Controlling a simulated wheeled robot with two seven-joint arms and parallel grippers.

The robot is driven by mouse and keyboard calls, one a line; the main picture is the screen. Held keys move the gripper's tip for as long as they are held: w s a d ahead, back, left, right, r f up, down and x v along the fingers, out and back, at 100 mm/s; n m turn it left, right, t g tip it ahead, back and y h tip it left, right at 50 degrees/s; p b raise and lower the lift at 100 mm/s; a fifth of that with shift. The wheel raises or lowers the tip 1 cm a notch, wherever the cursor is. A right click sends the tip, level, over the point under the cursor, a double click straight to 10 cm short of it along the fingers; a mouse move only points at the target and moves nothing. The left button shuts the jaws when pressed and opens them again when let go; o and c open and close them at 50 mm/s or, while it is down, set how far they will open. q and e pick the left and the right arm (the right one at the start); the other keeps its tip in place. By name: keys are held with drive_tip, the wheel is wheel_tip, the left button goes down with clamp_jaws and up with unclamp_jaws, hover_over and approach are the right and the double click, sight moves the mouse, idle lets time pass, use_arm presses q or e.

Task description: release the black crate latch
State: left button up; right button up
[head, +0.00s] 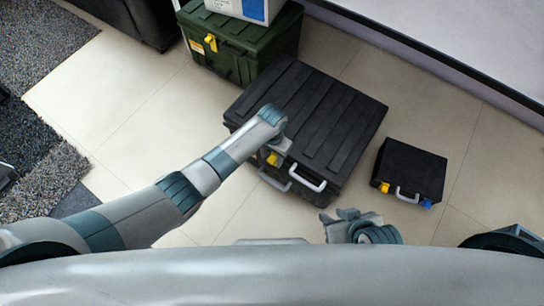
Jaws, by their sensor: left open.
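The large black crate (325,115) stands on the tiled floor, its ribbed lid on top. A yellow latch (272,160) shows on its near side at the left, next to a light grey handle (307,179). My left gripper (281,148) is open above the crate's near edge, close by the yellow latch. The gripper partly covers the latch area, and I cannot tell whether it touches the latch or whether the latch is fastened. My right gripper (346,215) is low in front of the crate, apart from it; its finger opening is unclear.
A green crate (250,47) with a yellow latch stands behind the black crate, a white and blue box (240,8) on it. A small black case (412,170) with yellow and blue latches stands at right. Grey rugs (45,35) lie at left. Floor (140,120) left of the crate is clear.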

use_arm(q)
clamp_jaws()
